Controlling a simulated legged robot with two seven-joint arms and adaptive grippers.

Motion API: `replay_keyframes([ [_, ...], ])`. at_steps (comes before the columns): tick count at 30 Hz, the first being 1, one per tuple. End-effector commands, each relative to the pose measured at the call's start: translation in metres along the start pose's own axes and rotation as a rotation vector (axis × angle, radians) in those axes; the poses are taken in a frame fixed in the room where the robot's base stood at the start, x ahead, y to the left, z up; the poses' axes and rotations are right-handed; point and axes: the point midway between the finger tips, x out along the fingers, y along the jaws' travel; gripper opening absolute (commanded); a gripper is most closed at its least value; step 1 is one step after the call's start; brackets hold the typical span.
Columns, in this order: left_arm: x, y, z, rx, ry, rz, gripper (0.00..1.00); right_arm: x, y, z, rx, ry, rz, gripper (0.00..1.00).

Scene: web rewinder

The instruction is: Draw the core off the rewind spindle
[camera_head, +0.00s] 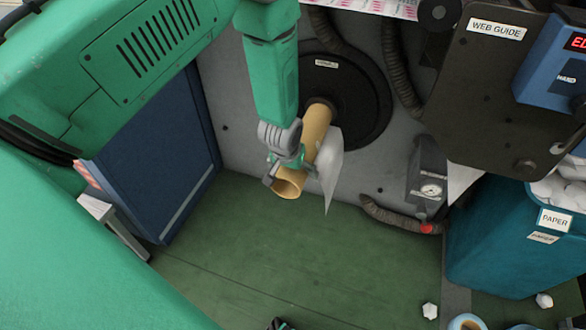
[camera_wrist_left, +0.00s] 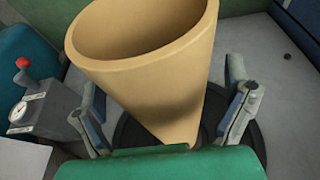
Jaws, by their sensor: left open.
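The core (camera_head: 316,127) is a tan cardboard tube. It juts from a round black disc (camera_head: 366,95) on the grey machine wall, with its open end facing out and down. A white paper tail (camera_head: 331,165) hangs beside it. My left gripper (camera_head: 285,165) is at the tube's outer end, open. In the left wrist view the core (camera_wrist_left: 150,75) stands between the spread fingers (camera_wrist_left: 165,115), with a gap visible on each side. The spindle inside the core is hidden. A small dark and green part at the bottom edge may be my right gripper (camera_head: 278,324).
A dark plate marked WEB GUIDE (camera_head: 480,95) and a teal paper bin (camera_head: 500,240) stand right. A gauge block (camera_head: 428,185) and hose (camera_head: 395,218) sit low on the wall. A blue panel (camera_head: 150,155) is left. The green floor (camera_head: 300,260) below is mostly clear.

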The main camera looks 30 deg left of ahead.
Motion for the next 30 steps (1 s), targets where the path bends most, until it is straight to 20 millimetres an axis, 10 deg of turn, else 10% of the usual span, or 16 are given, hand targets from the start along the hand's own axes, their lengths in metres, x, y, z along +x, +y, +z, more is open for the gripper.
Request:
replay_keyframes([
  [3,-0.0001,0.0000,0.0000,0.000,0.000,0.000,0.88,-0.0002,0.0000,0.0000,0.000,0.000,0.000,0.40],
  [9,-0.0001,0.0000,0.0001,0.000,0.000,0.000,0.26,-0.0001,0.0000,0.0000,0.000,0.000,0.000,0.40],
  [30,-0.0058,0.0001,0.0010,0.000,0.001,0.000,0.26,-0.0098,0.0001,-0.0005,0.000,0.000,0.000,0.40],
])
